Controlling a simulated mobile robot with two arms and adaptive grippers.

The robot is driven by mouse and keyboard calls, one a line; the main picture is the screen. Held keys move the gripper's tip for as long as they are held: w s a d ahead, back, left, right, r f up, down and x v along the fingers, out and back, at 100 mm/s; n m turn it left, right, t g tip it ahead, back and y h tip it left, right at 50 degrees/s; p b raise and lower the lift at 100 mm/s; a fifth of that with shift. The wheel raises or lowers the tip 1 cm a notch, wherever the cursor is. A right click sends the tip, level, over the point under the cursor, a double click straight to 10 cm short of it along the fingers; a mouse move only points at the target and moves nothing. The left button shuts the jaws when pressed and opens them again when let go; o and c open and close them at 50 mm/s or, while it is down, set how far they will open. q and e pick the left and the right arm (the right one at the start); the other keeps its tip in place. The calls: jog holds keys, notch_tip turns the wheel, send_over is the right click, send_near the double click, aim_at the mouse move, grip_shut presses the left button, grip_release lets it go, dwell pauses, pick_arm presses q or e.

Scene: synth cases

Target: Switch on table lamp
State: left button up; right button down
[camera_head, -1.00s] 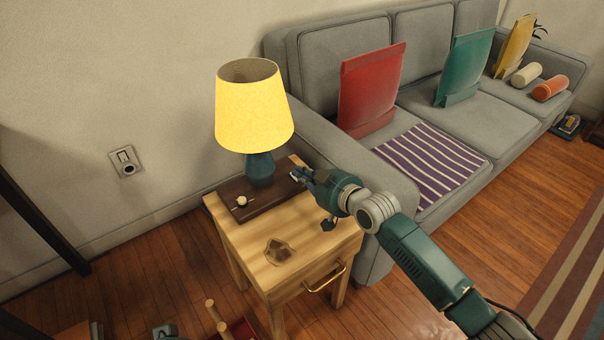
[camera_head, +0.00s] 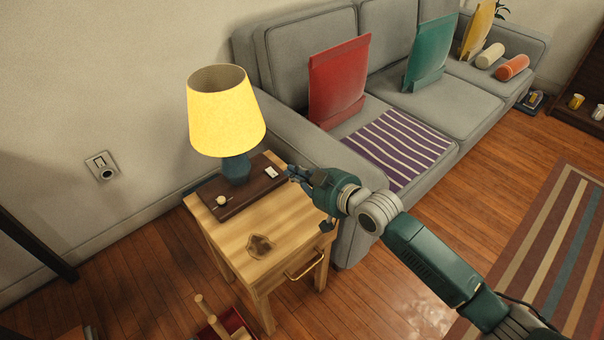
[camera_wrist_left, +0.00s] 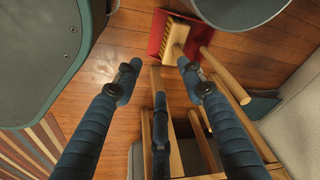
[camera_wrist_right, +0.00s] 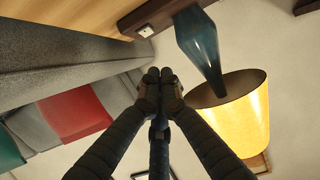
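The table lamp has a bright yellow shade (camera_head: 227,118) and a blue base (camera_head: 236,168). It stands on a dark brown board (camera_head: 246,193) on the wooden side table (camera_head: 285,225). A small white switch (camera_head: 271,172) is on the board, right of the base; it also shows in the right wrist view (camera_wrist_right: 145,31). A round cream knob (camera_head: 221,201) is at the board's front left. My right gripper (camera_head: 290,173) is just right of the switch, apart from it. Its fingertips (camera_wrist_right: 160,76) are together and empty. My left gripper (camera_wrist_left: 159,72) is open and empty, outside the head view.
A grey sofa (camera_head: 300,146) stands close on the right of the table. A wall socket (camera_head: 102,166) is at the left. A red dustpan (camera_wrist_left: 160,36) with a brush (camera_wrist_left: 176,38) lies on the floor before the table.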

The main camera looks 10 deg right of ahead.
pick_arm(q)
jog(key=shift+s+f, duration=0.25)
jog(key=shift+f, duration=0.55)
pick_arm(e)
jog(key=shift+f+v, duration=0.15)
jog(key=shift+v, duration=0.55)
jog(key=shift+f+v, duration=0.15)
jog(key=shift+v, duration=0.5)
